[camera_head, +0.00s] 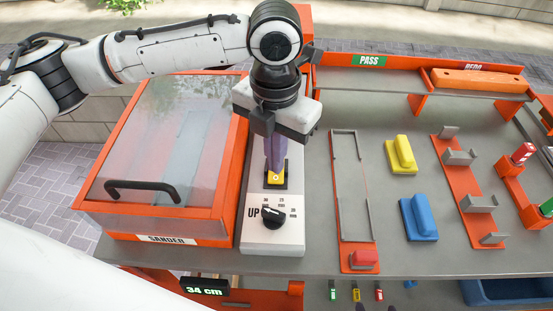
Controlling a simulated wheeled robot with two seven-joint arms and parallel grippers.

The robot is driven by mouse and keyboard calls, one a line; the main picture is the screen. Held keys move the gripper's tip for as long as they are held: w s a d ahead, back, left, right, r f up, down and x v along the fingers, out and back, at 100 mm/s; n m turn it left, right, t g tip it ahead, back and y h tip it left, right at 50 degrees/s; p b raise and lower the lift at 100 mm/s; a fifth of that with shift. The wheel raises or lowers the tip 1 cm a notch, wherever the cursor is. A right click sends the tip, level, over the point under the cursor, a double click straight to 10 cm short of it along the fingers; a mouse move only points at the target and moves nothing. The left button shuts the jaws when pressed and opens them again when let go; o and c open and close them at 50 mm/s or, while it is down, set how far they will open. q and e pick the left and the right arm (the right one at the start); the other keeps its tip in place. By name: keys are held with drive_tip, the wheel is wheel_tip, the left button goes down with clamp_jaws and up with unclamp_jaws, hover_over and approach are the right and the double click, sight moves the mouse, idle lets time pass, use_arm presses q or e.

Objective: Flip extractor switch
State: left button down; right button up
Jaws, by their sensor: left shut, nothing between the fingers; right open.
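My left gripper (276,168) comes down from above over the control panel (260,237). It is shut, and its fingertips are at the yellow switch (277,178) on its black plate. I cannot tell whether they touch it. The fingers and wrist hide the upper part of the panel and part of the switch. A black rotary knob (274,215) with number marks and the label UP sits lower on the panel. My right gripper is not in view.
A PASS tray (375,80) is behind.

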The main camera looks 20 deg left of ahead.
sight(276, 177)
use_arm(q)
wheel_tip(276, 177, up, 2)
drive_tip(key=shift+r+p, duration=0.25)
drive_tip(key=shift+p, duration=0.75)
drive_tip(key=shift+r, duration=1.05)
